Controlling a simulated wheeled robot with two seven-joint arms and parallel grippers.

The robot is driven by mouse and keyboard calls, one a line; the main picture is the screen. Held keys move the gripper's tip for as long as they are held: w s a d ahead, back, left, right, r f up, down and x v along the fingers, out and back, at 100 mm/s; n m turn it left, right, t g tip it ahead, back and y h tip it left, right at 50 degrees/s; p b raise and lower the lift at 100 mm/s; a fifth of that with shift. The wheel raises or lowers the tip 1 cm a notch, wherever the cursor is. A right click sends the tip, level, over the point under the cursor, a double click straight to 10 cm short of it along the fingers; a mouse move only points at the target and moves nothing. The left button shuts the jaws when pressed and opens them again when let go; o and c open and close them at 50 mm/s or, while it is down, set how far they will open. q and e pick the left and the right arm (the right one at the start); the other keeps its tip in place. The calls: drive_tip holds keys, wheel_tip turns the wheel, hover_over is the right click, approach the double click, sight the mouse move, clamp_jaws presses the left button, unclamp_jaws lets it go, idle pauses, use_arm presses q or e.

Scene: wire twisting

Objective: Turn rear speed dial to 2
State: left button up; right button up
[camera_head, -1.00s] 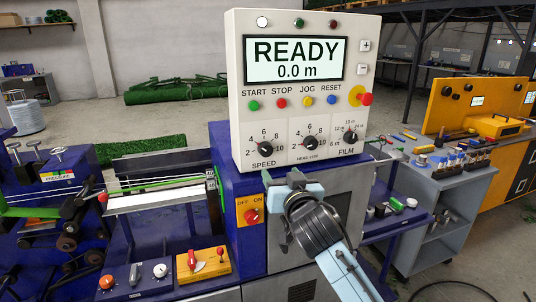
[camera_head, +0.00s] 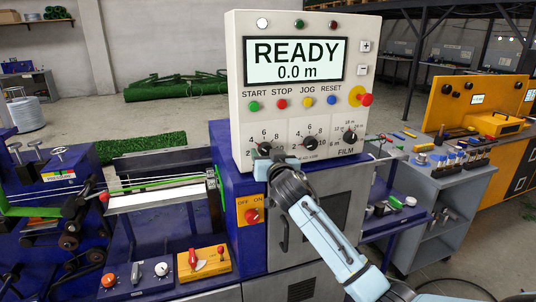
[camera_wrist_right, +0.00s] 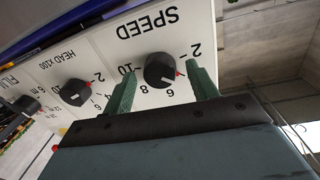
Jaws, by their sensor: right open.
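The SPEED dial (camera_head: 265,149) is a black knob at the lower left of the white control panel (camera_head: 240,80). It also shows in the right wrist view (camera_wrist_right: 159,70), where the panel appears upside down. A small red mark shows at the knob's right edge there, on the side of the 2; the exact setting is hard to read. My right gripper (camera_head: 267,160) is just in front of the dial and hides its SPEED label in the head view. Its green fingers (camera_wrist_right: 160,72) are open, one on each side of the knob, with visible gaps. My left gripper is not in view.
The HEAD dial (camera_head: 310,143) and FILM dial (camera_head: 349,137) sit to the right on the same panel. START (camera_head: 254,106) and other buttons are above, under the READY screen (camera_head: 293,61). An orange OFF/ON switch plate (camera_head: 250,211) is below the panel.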

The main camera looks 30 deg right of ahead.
drive_tip(key=shift+w, duration=0.1)
drive_tip(key=c, duration=1)
drive_tip(key=shift+n, duration=0.4)
drive_tip(key=n+p, duration=0.1)
drive_tip(key=n, duration=0.3)
drive_tip(key=shift+n, duration=0.3)
drive_tip(key=shift+d+n+t+p, duration=0.1)
drive_tip(key=shift+n+t+p, duration=0.45)
drive_tip(key=shift+n, duration=1.85)
drive_tip(key=shift+g, duration=0.25)
drive_tip(key=o, duration=1)
